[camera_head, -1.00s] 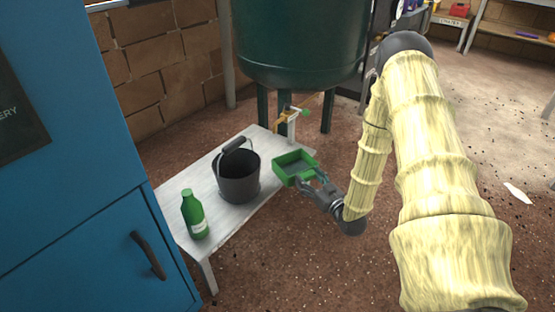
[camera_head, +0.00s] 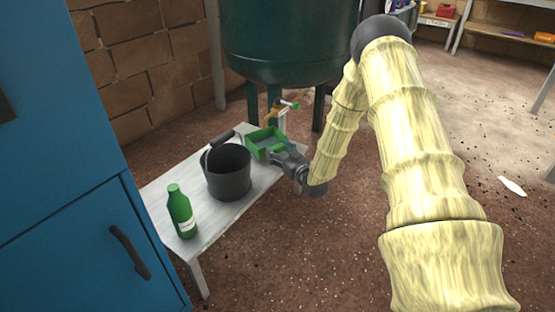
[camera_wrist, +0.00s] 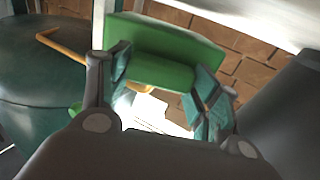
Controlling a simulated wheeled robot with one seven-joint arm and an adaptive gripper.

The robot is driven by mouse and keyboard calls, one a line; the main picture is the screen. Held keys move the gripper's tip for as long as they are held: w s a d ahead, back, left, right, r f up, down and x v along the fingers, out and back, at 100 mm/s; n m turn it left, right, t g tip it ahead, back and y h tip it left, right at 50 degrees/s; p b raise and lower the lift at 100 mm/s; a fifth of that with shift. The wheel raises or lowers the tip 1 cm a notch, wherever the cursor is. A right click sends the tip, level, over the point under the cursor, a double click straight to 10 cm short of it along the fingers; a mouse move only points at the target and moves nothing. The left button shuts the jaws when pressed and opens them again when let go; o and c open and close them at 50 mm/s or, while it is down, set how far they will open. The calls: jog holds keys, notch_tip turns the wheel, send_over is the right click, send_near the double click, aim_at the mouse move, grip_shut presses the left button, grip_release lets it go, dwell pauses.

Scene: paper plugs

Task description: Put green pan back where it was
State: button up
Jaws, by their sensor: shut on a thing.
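My gripper (camera_head: 282,155) is shut on the near side of the pan. In the wrist view the green pan (camera_wrist: 165,52) sits between the two fingers of my gripper (camera_wrist: 165,85). I cannot tell whether the pan touches the tabletop or hangs just above it.
A black bucket (camera_head: 228,173) with a raised handle and a green bottle (camera_head: 181,212) stand on the table. A blue cabinet (camera_head: 75,150) is at left.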

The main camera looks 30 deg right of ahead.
jog(key=shift+w+f+b, duration=0.25)
jog(key=shift+f+b, duration=0.55)
jog(key=shift+f, duration=0.1)
jog(key=shift+w+f+b, duration=0.25)
jog(key=shift+f+b, duration=0.55)
jog(key=shift+f, duration=0.1)
jog(key=o, duration=1.1)
jog(key=shift+o, duration=0.2)
